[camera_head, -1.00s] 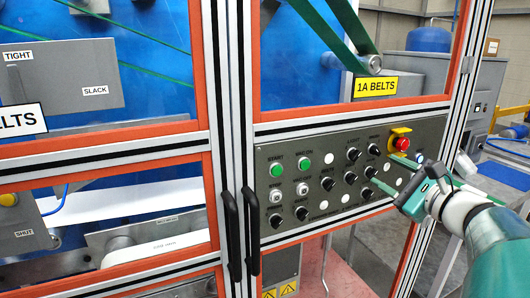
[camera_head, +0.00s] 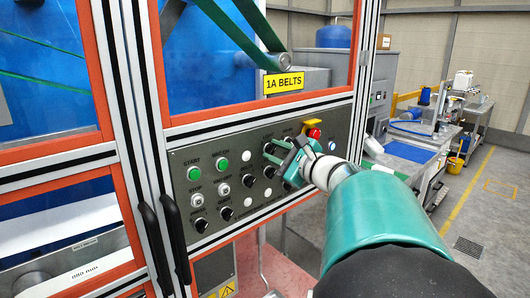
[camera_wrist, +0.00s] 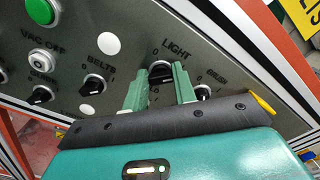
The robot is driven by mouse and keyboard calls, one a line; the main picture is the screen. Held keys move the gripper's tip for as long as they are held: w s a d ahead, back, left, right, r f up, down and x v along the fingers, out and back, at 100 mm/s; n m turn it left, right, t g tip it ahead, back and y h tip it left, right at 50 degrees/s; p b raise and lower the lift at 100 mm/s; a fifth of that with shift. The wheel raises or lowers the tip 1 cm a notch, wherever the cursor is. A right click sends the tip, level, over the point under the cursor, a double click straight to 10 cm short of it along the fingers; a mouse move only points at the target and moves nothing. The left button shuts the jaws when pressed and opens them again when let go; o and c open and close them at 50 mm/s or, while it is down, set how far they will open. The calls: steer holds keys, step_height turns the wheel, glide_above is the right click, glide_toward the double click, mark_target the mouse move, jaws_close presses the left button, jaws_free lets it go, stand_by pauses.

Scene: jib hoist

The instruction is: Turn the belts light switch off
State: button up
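The light switch (camera_wrist: 161,72) is a black rotary knob under the label LIGHT on the grey control panel (camera_head: 228,152). In the wrist view it sits between the two green fingertips of my gripper (camera_wrist: 159,82), one on each side. The fingers are apart, and I cannot tell whether they touch the knob. In the head view my gripper (camera_head: 278,154) is at the upper right part of the panel, and the fingers partly cover the knobs there.
A knob labelled BELTS (camera_wrist: 92,85) is just left of the fingers, and another knob (camera_wrist: 203,92) is close on the right. A red emergency button (camera_head: 314,133) is near my wrist. Black door handles (camera_head: 160,240) stand at the panel's left. Open floor lies to the right.

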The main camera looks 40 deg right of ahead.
steer(key=c, duration=0.4)
steer(key=shift+o, duration=0.2)
steer(key=shift+n, duration=0.3)
steer(key=n, duration=0.3)
steer(key=shift+a+f+n, duration=0.1)
steer(key=shift+n, duration=0.2)
steer(key=n, duration=0.4)
steer(key=shift+f, duration=0.15)
steer(key=n, duration=0.5)
steer(key=shift+f, duration=0.1)
steer(key=shift+n, duration=2.3)
